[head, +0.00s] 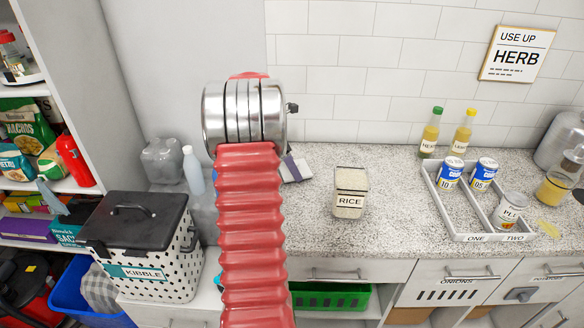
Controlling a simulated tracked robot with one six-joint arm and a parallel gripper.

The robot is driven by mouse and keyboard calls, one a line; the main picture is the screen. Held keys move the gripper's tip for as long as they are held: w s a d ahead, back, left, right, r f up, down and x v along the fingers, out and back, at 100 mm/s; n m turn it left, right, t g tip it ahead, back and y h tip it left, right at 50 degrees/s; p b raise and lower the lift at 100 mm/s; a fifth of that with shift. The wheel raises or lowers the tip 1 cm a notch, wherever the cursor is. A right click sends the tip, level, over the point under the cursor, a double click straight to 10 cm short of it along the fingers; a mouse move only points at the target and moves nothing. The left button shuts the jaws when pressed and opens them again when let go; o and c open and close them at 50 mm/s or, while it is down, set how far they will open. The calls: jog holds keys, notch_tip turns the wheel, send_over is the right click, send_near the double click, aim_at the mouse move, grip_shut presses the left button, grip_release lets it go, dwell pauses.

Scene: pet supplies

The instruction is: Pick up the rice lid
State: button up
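The rice container (349,203) is a small, clear, squarish jar with a white RICE label. It stands upright on the speckled counter, right of my red arm.
A white tray (458,222) holds cans, with bottles behind it, at the right. A dotted kibble bin (150,262) with a dark lid stands at the left. A dark flat item (297,168) is partly hidden behind my arm. Counter around the rice jar (390,190) is clear.

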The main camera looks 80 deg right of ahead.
notch_tip(320, 180, up, 9)
dwell(0.4)
dwell(0.4)
jog(key=shift+s, duration=0.25)
notch_tip(320, 180, up, 3)
send_over(305, 171)
jog(key=s+a+r+m+y, duration=0.1)
jog(key=s+a+r+m, duration=0.3)
jog(key=s+a+r, duration=0.3)
jog(key=s+a, duration=0.4)
jog(key=s, duration=0.2)
jog(key=shift+s+a+r+m+y, duration=0.25)
jog(key=shift+s+m+y, duration=0.05)
jog(key=shift+s+y, duration=0.1)
jog(key=shift+f, duration=0.15)
